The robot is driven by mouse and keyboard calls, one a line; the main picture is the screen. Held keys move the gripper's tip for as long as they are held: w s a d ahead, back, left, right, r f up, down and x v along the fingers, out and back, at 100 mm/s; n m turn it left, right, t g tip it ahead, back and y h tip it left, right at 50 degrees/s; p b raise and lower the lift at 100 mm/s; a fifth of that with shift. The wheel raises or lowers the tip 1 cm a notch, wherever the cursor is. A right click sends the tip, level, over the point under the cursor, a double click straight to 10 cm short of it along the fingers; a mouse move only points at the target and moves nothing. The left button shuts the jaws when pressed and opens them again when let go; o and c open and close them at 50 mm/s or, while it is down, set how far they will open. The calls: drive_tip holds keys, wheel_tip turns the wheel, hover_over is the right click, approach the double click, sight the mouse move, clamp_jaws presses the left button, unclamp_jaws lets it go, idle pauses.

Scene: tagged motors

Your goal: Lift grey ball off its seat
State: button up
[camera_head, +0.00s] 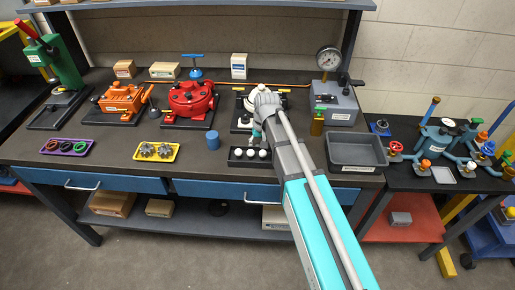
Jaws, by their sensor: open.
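A black tray (234,161) sits near the bench's front edge, in front of my wrist. Several pale grey-white balls (249,154) rest in a row in it; I cannot tell one grey ball apart from the others by shade. My gripper (257,135) is small and partly covered by my own arm, just behind and above the tray. It is open, with no ball visible in it. A black-based fixture (240,124) with a pale top stands behind my gripper and is largely hidden by my wrist, so any ball seated there is not clear.
A grey bin (357,165) stands right of my arm. A blue cylinder (213,140), a yellow tray (156,152) and a purple tray (67,147) lie to the left. Red (191,98) and orange (122,98) machines stand behind them. A gauge unit (335,103) is at the back right.

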idle(0.3)
drive_tip(key=c, duration=0.7)
drive_tip(key=shift+o, duration=0.2)
drive_tip(key=shift+r, duration=0.1)
drive_tip(key=shift+r+p, duration=0.95)
drive_tip(key=shift+p, duration=0.1)
drive_tip(key=s+r+p, duration=0.1)
drive_tip(key=r+p, duration=0.1)
drive_tip(key=s+d+r+p, duration=0.1)
drive_tip(key=s+r+p, duration=0.1)
drive_tip(key=r+p, duration=0.1)
drive_tip(key=s+r+p, duration=0.2)
drive_tip(key=shift+d+r, duration=0.25)
drive_tip(key=s+d+r+p, duration=0.2)
drive_tip(key=s+r+p, duration=0.1)
drive_tip(key=s, duration=0.5)
drive_tip(key=shift+s+d+r+p, duration=0.15)
drive_tip(key=shift+s+r+p, duration=0.1)
drive_tip(key=shift+p, duration=0.2)
drive_tip(key=shift+r+p, duration=1.45)
drive_tip(key=shift+p, duration=0.05)
